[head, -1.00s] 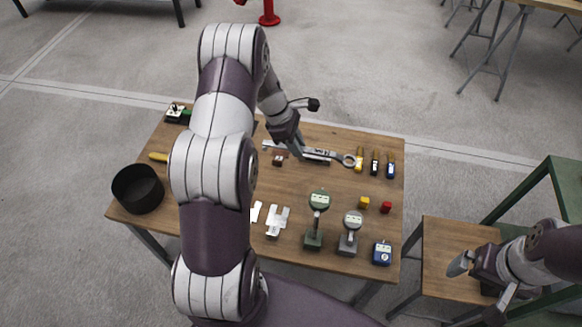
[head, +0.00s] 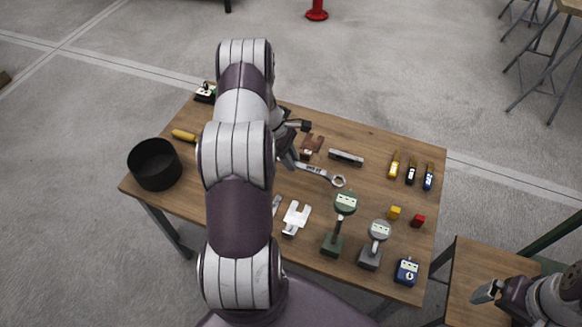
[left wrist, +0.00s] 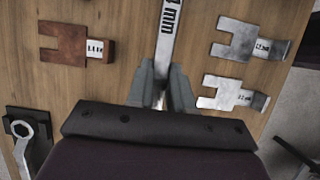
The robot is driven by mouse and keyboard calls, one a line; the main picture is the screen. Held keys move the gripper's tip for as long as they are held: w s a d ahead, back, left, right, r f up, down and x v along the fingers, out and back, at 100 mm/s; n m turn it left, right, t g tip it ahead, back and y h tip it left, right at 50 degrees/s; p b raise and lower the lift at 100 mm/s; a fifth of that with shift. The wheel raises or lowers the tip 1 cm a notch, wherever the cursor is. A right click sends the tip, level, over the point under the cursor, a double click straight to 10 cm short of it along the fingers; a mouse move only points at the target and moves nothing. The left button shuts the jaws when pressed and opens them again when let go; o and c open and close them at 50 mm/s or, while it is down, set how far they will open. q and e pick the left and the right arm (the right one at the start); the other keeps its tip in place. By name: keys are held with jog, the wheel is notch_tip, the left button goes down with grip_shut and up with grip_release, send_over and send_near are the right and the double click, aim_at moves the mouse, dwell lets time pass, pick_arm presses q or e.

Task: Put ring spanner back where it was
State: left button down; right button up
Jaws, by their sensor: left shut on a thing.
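The ring spanner (head: 318,173) is a grey metal bar with a size label and a ring end pointing right in the head view. My left gripper (left wrist: 162,92) is shut on its shaft, which also shows in the left wrist view (left wrist: 170,35). In the head view, my left gripper (head: 289,160) is partly hidden by my arm. The spanner is over the middle of the table; I cannot tell whether it touches the top. My right gripper (head: 484,293) is at the lower right, away from the table; its jaw opening is unclear.
A brown fork gauge (head: 312,144) and a grey bar (head: 346,158) lie behind the spanner. A black bin (head: 155,164) is at left. Another ring-ended tool (left wrist: 24,148) lies on a dark block.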

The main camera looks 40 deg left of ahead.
aim_at(290, 175)
pick_arm(q)
notch_tip(290, 175, down, 4)
jog(key=shift+a+f, duration=0.1)
jog(key=shift+f, duration=0.1)
jog(key=c, duration=1)
grip_release()
